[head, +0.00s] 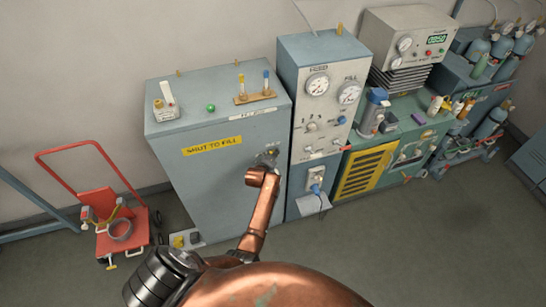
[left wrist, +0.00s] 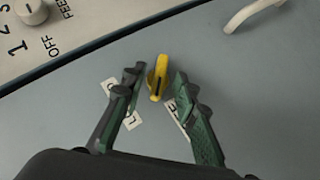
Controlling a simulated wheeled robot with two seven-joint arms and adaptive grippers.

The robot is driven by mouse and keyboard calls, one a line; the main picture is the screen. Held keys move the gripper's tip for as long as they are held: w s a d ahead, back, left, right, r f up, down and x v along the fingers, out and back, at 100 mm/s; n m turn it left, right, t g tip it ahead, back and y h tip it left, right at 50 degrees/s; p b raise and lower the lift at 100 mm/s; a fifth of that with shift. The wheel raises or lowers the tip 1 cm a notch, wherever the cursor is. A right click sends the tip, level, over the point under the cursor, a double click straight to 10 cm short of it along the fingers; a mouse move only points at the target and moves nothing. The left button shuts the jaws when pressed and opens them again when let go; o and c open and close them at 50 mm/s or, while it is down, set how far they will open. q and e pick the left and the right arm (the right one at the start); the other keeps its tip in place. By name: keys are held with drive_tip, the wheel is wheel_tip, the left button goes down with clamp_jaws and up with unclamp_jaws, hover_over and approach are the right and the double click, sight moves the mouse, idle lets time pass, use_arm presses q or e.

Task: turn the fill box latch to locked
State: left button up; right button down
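The fill box (head: 215,165) is the grey-blue cabinet with a yellow "SHUT TO FILL" label. Its latch is a small yellow handle (left wrist: 157,78), seen in the left wrist view with white labels on both sides, partly covered by my fingers. My left gripper (left wrist: 158,84) has its green and black fingers on either side of the latch, with a gap showing on each side. In the head view my copper left arm reaches to the front of the box, and the left gripper (head: 267,157) is mostly hidden behind it. My right gripper is in neither view.
A gauge panel (head: 318,95) stands just right of the box. A pale curved handle (left wrist: 252,14) and a dial (left wrist: 31,11) lie near the gripper. A red cart (head: 110,215) stands at left. A green bench (head: 400,145) and gas cylinders are at right.

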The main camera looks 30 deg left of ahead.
use_arm(q)
drive_tip(key=v, duration=0.7)
drive_tip(key=shift+s, duration=0.2)
drive_tip(key=shift+r, duration=0.1)
